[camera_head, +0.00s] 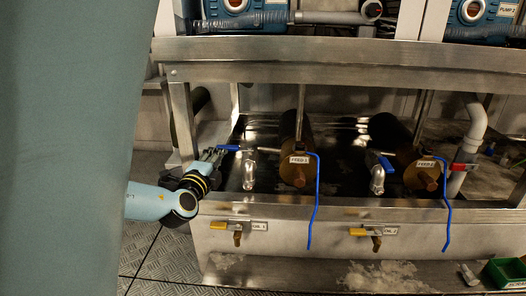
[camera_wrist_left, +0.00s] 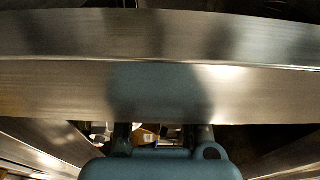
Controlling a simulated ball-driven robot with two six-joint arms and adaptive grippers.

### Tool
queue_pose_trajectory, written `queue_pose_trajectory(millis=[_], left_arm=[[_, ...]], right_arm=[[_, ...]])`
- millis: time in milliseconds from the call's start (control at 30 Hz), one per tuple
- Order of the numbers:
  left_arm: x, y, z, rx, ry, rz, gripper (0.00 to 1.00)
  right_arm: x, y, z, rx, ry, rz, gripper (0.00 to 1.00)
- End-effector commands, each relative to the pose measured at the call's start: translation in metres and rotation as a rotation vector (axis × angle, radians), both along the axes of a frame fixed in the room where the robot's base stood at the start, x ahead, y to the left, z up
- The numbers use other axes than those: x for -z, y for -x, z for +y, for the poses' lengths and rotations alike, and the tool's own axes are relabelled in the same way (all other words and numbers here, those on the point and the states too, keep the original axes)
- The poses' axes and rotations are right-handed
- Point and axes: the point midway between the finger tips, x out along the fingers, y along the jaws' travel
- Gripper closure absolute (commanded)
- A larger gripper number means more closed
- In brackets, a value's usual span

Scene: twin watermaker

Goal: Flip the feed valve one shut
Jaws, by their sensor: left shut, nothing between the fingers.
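A silver valve (camera_head: 249,172) with a blue lever (camera_head: 228,147) stands left of the brown cylinder labelled FEED 1 (camera_head: 299,160) in the head view. The lever points left, out to the side of the valve body. My left gripper (camera_head: 218,154) is shut and empty, its tips close to the lever's left end. Whether they touch it I cannot tell. In the left wrist view, a steel beam fills most of the picture, and a small brown and white patch (camera_wrist_left: 145,136) shows below it; the lever cannot be made out. My right gripper is not in view.
A steel rail (camera_head: 330,63) runs above the basin. A blue hose (camera_head: 313,200) hangs in front of FEED 1. Yellow-handled taps (camera_head: 219,226) sit on the front panel. A second silver valve (camera_head: 377,180) with a blue lever stands by the FEED 2 cylinder (camera_head: 422,175).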

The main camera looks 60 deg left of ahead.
Motion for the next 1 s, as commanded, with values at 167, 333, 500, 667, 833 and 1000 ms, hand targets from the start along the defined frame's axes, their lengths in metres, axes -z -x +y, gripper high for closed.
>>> queue_pose_trajectory(millis=[167,333,500,667,833,1000], left_arm=[[0.0,0.0,0.002,0.0,0.0,0.0,1.0],[0.0,0.0,0.002,0.0,0.0,0.0,1.0],[0.0,0.0,0.002,0.0,0.0,0.0,1.0],[0.0,0.003,-0.001,0.0,0.001,0.001,1.0],[0.002,0.022,-0.018,-0.001,0.003,0.003,1.0],[0.002,0.051,-0.043,-0.002,0.003,0.004,1.0]], right_arm=[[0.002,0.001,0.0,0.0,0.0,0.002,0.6],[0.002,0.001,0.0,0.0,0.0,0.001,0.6],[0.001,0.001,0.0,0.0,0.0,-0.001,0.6],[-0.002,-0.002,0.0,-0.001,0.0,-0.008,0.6],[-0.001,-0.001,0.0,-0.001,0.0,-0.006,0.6],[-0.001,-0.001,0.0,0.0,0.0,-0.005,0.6]])
